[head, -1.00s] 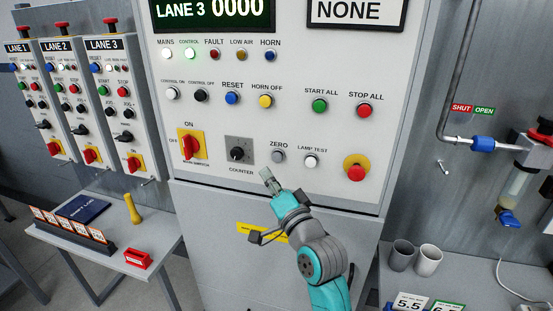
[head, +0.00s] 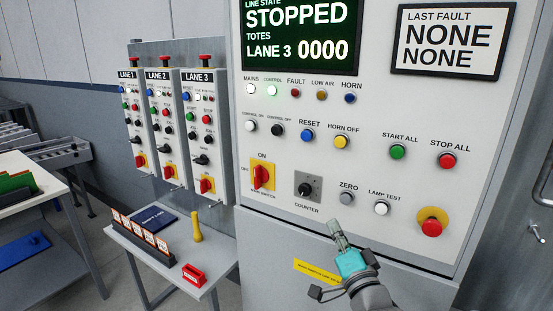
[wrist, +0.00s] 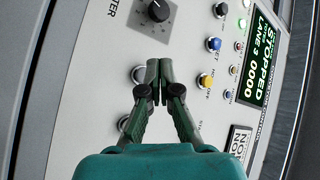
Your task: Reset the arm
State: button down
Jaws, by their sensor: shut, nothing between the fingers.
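My gripper (head: 338,232) is in front of the lower part of the white control cabinet (head: 400,240), below the counter knob (head: 308,190) and the grey ZERO button (head: 347,198). In the wrist view my gripper (wrist: 160,62) has its fingertips together with nothing between them, pointing at the panel. I cannot tell from the frames whether the fingertips touch the panel. The wrist view also shows the counter knob (wrist: 158,10) ahead of the fingers. The display reads STOPPED, LANE 3, 0000.
A small table (head: 222,268) with a red block (head: 193,276), a yellow cylinder (head: 196,228) and a row of cards stands left of my arm. Three lane boxes (head: 205,135) hang behind it. A red emergency button (head: 432,228) sits on the panel's right.

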jog(key=s+f+n+g+h, duration=0.2)
jog(key=s+f+n+g, duration=0.1)
jog(key=s+f, duration=1.95)
jog(key=s+f+n+g, duration=0.1)
jog(key=s+n, duration=0.5)
jog(key=s, duration=2.2)
jog(key=shift+d+f+n+g+h, duration=0.3)
jog(key=shift+d+n+g+h, duration=0.1)
jog(key=shift+g, duration=0.3)
jog(key=shift+s, duration=0.1)
